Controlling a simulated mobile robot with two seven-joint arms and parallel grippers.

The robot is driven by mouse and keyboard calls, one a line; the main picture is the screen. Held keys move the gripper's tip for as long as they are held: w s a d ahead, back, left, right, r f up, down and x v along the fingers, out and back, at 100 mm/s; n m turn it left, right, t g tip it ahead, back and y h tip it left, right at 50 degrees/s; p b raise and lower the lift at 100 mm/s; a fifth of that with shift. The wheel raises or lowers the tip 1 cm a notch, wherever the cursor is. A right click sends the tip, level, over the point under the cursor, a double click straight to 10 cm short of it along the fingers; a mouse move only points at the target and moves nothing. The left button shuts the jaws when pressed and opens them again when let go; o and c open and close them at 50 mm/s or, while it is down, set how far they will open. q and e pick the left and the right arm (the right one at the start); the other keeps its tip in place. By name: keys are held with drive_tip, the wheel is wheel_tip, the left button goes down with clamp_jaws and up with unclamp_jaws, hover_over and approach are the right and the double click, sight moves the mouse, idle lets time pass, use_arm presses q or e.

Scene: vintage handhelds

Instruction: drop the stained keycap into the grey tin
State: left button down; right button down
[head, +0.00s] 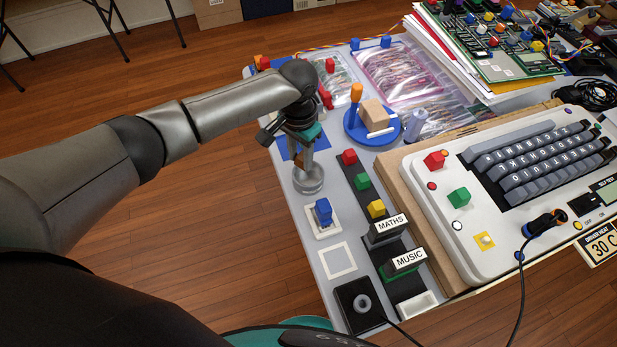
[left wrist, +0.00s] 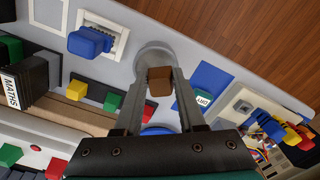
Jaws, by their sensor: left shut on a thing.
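The stained keycap, a small brown block (left wrist: 160,81), sits between the fingertips of my left gripper (left wrist: 160,88) in the left wrist view. The left gripper (head: 302,160) is shut on it and points down in the head view. The grey tin (head: 309,182), round and shallow, is on the table right below the fingertips; its rim also shows behind the keycap in the left wrist view (left wrist: 152,54). The keycap appears over or just above the tin; the exact gap is hard to tell. The tin's inside is mostly hidden. My right gripper is not in view.
A blue keycap on a white base (head: 323,212) stands just in front of the tin. A blue round stand (head: 357,131) with an orange peg is behind right. Red, green and yellow blocks line a dark strip (head: 363,200) to the right. A large keyboard (head: 480,165) lies further right.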

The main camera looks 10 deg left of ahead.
use_arm(q)
drive_tip(key=shift+c, duration=2.1)
unclamp_jaws()
wheel_tip(320, 180, up, 15)
drive_tip(key=p, duration=0.3)
drive_tip(key=shift+r, duration=0.15)
